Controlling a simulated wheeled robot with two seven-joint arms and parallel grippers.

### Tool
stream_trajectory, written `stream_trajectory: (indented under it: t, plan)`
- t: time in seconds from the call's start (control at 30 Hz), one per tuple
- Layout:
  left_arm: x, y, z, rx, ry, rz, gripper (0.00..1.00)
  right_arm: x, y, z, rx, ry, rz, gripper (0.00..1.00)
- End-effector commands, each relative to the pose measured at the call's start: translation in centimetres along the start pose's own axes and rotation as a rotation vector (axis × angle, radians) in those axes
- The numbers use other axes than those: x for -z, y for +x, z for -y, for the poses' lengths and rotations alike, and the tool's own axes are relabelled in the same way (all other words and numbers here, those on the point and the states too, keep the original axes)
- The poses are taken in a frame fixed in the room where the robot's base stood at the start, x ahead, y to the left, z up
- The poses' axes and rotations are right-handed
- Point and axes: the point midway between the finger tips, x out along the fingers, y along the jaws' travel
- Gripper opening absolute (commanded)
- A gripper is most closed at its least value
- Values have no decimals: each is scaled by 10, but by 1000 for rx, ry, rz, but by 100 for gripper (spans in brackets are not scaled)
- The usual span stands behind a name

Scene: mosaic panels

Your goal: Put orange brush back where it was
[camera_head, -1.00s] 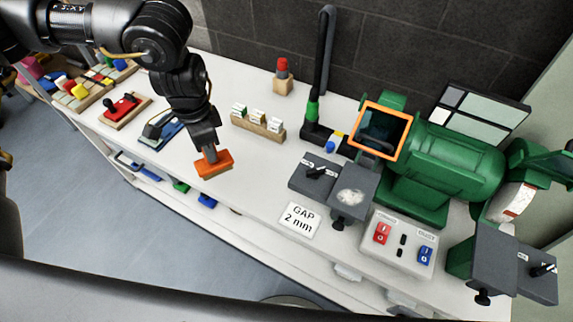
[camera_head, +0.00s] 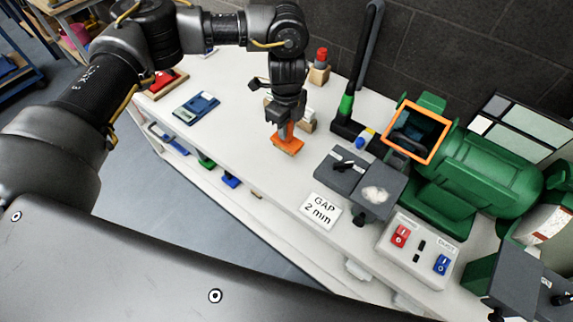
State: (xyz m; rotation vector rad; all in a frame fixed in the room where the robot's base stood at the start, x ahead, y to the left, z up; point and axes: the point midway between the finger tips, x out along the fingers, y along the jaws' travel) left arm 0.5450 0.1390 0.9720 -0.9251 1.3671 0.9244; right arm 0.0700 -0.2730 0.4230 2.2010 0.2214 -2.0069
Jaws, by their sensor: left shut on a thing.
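The orange brush (camera_head: 288,147) is under my left gripper (camera_head: 285,128) in the head view, over the white bench top. Its wide orange block faces down, and an orange upright part runs up between the fingers. My left gripper points down and is shut on the brush. I cannot tell whether the brush touches the bench or hangs just above it. The gripper and brush partly hide a wooden card holder (camera_head: 308,124) behind them. My right gripper is not in view.
To the right are a dark grey tool rest (camera_head: 340,172), a "GAP 2 mm" sign (camera_head: 321,211) and a green grinder (camera_head: 475,165). A blue item (camera_head: 196,107) lies left. Bench between it and the brush is clear.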

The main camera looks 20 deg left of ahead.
Motion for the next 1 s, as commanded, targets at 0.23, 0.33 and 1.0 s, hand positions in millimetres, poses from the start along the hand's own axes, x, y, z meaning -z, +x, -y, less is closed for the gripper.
stream_trajectory:
  t: [0.23, 0.33, 1.0]
  plan:
    - [1, 32, -1, -5, -4, -3, 2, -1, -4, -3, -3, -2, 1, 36]
    - [0, 47, -1, -3, -4, -2, 2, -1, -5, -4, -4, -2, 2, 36]
    - [0, 100, 0, 0, -3, 0, 2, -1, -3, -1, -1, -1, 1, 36]
